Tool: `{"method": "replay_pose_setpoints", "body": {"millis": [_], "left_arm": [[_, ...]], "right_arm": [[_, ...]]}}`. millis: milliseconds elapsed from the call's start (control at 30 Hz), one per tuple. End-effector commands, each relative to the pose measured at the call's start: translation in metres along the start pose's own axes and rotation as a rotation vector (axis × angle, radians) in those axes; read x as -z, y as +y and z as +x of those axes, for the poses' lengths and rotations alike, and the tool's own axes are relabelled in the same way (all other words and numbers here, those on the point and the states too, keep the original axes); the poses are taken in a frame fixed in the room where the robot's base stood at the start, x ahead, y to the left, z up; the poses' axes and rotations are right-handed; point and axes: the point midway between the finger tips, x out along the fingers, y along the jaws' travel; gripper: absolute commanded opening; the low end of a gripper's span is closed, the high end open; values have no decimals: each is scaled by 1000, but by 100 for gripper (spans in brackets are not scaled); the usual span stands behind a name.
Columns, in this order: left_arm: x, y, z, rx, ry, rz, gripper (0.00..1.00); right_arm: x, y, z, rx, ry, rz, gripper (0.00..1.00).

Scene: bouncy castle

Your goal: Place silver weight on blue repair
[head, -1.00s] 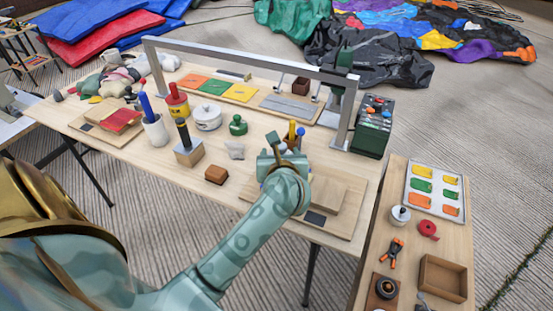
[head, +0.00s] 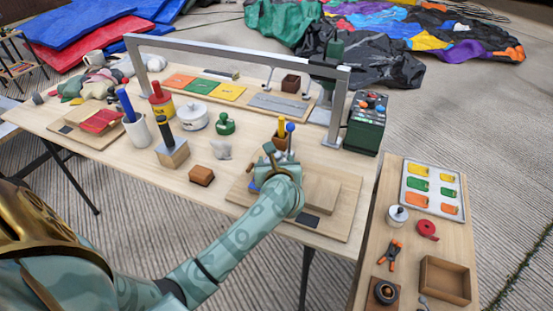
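The blue repair (head: 254,186) shows only as a small blue patch on the right wooden board (head: 239,194); my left gripper and forearm hide most of it. My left gripper (head: 266,160) is over this board, seen from behind. Its fingertips are hard to make out, and I cannot tell whether it holds anything. A silver-grey round piece with a dark knob (head: 397,214), possibly the silver weight, stands on the right side table, well away from the gripper. My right gripper is not in view.
A cup with tools (head: 281,141) stands just behind my gripper. A green knobbed weight (head: 225,124), a white pot (head: 194,117) and a brown block (head: 201,176) are to the left. A grey metal frame (head: 236,58) spans the table's back.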

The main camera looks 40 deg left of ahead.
Motion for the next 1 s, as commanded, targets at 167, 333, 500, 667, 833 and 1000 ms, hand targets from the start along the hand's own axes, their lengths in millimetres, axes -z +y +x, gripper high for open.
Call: {"method": "replay_pose_setpoints", "body": {"millis": [167,333,500,667,833,1000], "left_arm": [[-2,0,0,1,-7,-2,0],[1,0,0,0,0,-1,83],[1,0,0,0,0,-1,83],[-2,0,-6,2,0,-2,83],[-4,0,-40,2,1,-5,83],[-4,0,-81,2,1,-4,83]], "right_arm": [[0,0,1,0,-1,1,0],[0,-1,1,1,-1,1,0],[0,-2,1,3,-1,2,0],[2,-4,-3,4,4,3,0],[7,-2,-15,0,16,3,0],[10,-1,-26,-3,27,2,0]]}}
